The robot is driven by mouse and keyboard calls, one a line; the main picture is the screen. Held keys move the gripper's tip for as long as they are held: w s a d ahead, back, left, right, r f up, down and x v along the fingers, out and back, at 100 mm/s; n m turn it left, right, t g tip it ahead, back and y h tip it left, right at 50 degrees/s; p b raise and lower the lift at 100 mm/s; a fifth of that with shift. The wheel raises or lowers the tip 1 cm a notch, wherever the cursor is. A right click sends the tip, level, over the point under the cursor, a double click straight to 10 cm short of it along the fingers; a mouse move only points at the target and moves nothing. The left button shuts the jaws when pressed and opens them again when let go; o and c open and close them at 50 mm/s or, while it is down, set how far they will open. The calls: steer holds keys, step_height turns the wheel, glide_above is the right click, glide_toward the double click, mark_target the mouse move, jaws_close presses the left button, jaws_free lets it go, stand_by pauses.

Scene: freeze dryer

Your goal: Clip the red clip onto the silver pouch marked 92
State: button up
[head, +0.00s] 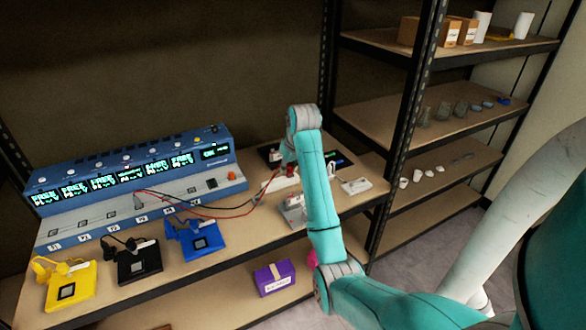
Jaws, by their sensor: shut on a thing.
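My gripper (287,166) points down over the right part of the bench, partly hidden behind my own teal arm. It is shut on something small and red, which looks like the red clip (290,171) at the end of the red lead. A grey, silvery item (293,208) lies on the shelf just in front, left of my arm; it may be the silver pouch. No number 92 can be read on it. I cannot tell whether the clip touches anything beneath it.
A blue device (130,180) with several green displays fills the left. Red and black leads run from it toward my gripper. Yellow (68,286), black (138,262) and blue (200,240) pads lie in front. A purple box (273,278) sits on the lower shelf; a rack stands right.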

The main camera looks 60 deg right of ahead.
steer(key=shift+s+a, duration=0.15)
steer(key=shift+s, duration=0.2)
steer(key=shift+f, duration=0.15)
steer(key=shift+f, duration=2.85)
steer(key=shift+f, duration=1.2)
stand_by(0.4)
steer(key=o, duration=1)
steer(key=shift+r, duration=0.15)
